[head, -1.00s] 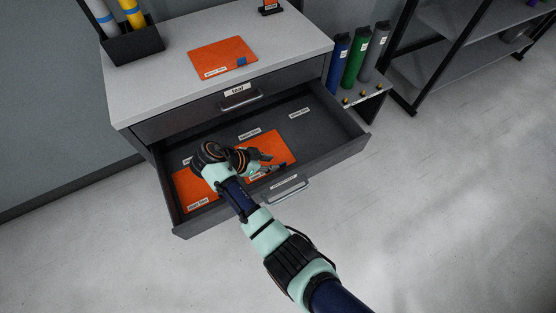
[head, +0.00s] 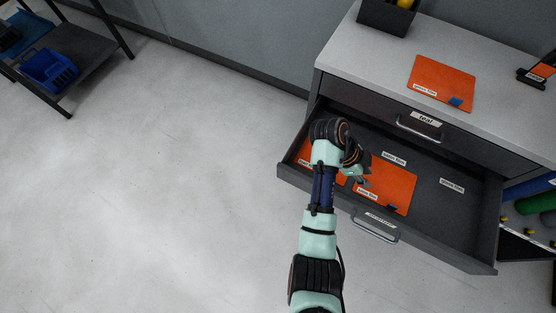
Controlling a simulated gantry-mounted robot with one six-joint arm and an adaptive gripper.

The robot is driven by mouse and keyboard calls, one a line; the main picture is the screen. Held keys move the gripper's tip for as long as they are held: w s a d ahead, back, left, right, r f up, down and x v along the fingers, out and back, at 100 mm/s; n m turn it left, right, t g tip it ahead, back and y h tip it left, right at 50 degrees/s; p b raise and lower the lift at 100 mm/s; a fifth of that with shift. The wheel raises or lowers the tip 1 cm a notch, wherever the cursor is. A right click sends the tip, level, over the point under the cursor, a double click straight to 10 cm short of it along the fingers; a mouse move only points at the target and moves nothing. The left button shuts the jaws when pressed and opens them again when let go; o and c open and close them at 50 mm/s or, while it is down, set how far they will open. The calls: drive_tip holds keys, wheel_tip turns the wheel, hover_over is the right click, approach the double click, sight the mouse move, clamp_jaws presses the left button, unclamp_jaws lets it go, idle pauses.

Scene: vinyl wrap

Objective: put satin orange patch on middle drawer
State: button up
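The open drawer (head: 440,217) sits below a shut drawer labelled "teal" (head: 370,103). In it lie two orange patches. One patch (head: 398,187), with a small blue tab at its front edge, lies near the middle of the drawer; its small label seems to read "satin". The other patch (head: 304,151) lies at the left end, partly hidden by my arm. A third orange patch (head: 440,78) lies on the cabinet top, its label hard to read. My gripper (head: 361,181) is over the left edge of the middle patch. Its fingers are too small to tell open from shut.
The drawer's right part is bare except for small white labels (head: 452,186). A black holder (head: 386,18) and a small stand (head: 540,74) are on the cabinet top. Coloured rolls (head: 536,204) stand at right. A blue bin (head: 49,70) sits on a shelf at far left.

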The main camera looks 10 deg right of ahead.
drive_tip(key=w+a+r+n+t+y, duration=0.1)
drive_tip(key=a+r+n+t, duration=0.1)
drive_tip(key=a, duration=0.4)
drive_tip(key=w+a+r+n+t+y, duration=0.1)
drive_tip(key=w+a+r+n+t, duration=0.1)
drive_tip(key=a+n, duration=0.4)
drive_tip(key=w+a+r+n+t, duration=0.2)
drive_tip(key=a+r+n+t, duration=0.1)
drive_tip(key=a+n+t, duration=0.2)
drive_tip(key=shift+a+r+t+y, duration=0.2)
drive_tip(key=shift+a+t+y, duration=0.2)
drive_tip(key=shift+a+t, duration=0.25)
drive_tip(key=s+a+r+n+t+y, duration=0.4)
drive_tip(key=s+a+r+n+t, duration=0.1)
drive_tip(key=a+r+n, duration=0.4)
wheel_tip(320, 180, up, 2)
drive_tip(key=a, duration=0.2)
drive_tip(key=shift+a+n, duration=0.3)
